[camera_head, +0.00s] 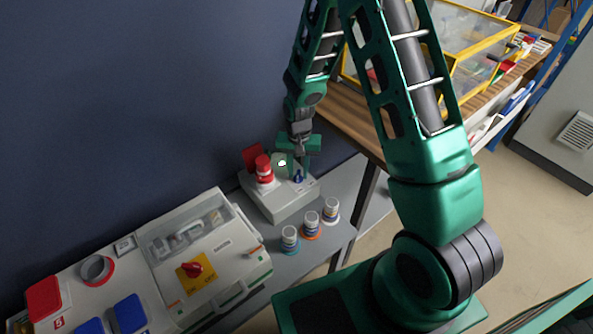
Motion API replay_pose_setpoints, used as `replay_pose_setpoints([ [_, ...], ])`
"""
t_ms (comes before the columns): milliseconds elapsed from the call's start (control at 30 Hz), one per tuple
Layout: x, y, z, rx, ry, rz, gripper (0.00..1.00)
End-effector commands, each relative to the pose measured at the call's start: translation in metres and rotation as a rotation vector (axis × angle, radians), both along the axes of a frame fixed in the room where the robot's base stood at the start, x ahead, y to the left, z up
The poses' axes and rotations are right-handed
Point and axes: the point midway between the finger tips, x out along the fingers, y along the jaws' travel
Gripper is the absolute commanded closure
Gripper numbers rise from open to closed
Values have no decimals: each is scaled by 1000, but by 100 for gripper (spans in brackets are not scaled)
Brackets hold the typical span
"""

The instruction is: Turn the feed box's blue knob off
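The feed box appears to be the small light grey box (284,204) on the grey shelf, in the middle of the head view. A small blue knob (298,177) stands on its top near the right side. My gripper (301,165) points down just above and behind the blue knob. It is small in the picture, and I cannot tell whether its fingers touch the knob or are open or shut. A red cylindrical part (264,169) and a glowing greenish-white lamp (282,162) are on the box left of the knob.
Three small white containers with coloured bands (311,224) stand in front of the box. A larger grey panel (215,250) with a red rotary switch on a yellow plate (193,268) is at lower left. A dark blue wall (130,100) is behind; a wooden bench (345,118) is at right.

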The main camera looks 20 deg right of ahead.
Motion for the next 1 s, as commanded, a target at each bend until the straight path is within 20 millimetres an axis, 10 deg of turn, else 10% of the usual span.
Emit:
replay_pose_setpoints([
  [133,0,0,0,0,0,0,100],
  [1000,0,1,1,1,0,384,100],
])
